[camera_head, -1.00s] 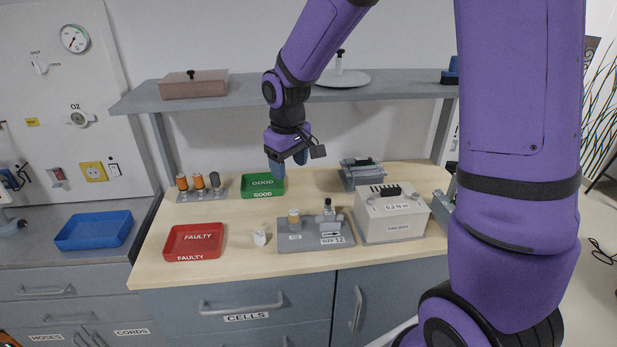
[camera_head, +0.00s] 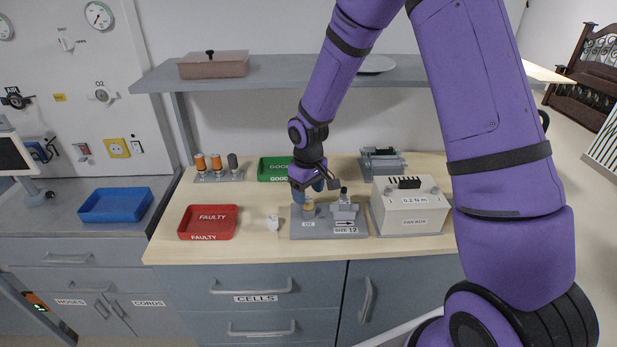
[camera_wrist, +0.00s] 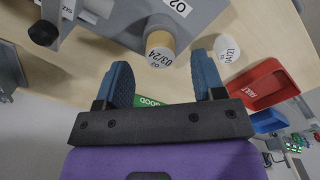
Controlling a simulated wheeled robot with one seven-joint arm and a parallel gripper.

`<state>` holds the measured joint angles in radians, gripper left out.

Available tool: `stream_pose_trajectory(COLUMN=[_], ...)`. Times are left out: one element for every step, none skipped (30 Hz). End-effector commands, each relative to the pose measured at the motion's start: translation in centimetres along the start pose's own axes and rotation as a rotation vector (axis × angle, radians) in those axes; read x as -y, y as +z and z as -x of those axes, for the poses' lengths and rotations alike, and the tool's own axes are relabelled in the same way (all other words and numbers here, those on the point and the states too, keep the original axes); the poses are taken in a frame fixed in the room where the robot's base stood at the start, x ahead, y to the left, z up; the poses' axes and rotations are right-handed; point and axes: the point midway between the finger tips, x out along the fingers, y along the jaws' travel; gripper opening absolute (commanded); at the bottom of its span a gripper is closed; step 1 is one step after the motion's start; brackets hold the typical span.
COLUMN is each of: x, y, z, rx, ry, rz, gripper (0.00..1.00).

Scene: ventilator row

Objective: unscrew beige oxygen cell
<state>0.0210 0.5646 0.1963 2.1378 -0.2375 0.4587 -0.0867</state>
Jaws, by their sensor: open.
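The beige oxygen cell (camera_head: 309,205) stands upright in the O2 end of a grey block (camera_head: 327,235). In the wrist view its white end face, marked 03/24 (camera_wrist: 160,50), points toward me and its beige side shows behind. My gripper (camera_head: 308,192) is just above the cell, pointing down. In the wrist view my two blue fingers (camera_wrist: 160,64) are apart, with the cell between and slightly beyond their tips. I see no contact. In the head view the fingers partly hide the cell's top.
A white cell (camera_head: 273,223) lies loose left of the block, near the red FAULTY tray (camera_head: 208,237). A green GOOD tray (camera_head: 268,170) and a rack of several cells (camera_head: 218,175) are behind. The 0.2 N·m box (camera_head: 408,219) stands right. A shelf (camera_head: 290,72) overhangs the back.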

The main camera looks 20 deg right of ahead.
Motion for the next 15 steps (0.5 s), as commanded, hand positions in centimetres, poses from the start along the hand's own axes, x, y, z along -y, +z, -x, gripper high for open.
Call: stream_pose_trajectory(x=[0.1,0.1,0.1,0.1,0.0,0.0,0.0,0.0,0.0,0.0,0.0,0.0,0.0,0.0,0.0], y=[0.1,0.1,0.1,0.1,0.1,0.0,0.0,0.0,0.1,0.1,0.1,0.1,0.1,0.1,0.0], z=[-0.8,-1.2,-1.7,-2.0,-2.3,-2.6,-2.9,-3.0,-3.2,-3.4,-3.4,-3.5,-3.5,-3.6,-3.6], rx=[0.004,0.003,0.003,0.003,0.003,0.002,0.001,0.001,0.002,0.002,0.002,0.001,0.001,0.001,0.001], ry=[-0.001,-0.001,-0.001,-0.001,-0.001,0.000,0.000,0.000,0.000,0.000,0.000,0.000,0.000,0.000,0.000], rz=[0.002,0.002,0.003,0.003,0.002,0.002,0.001,0.001,0.000,0.000,0.000,0.000,0.000,0.000,0.000], gripper=[0.63,0.63,0.63,0.63,0.63,0.63,0.63,0.63,0.63,0.63,0.63,0.63,0.63,0.63,0.63])
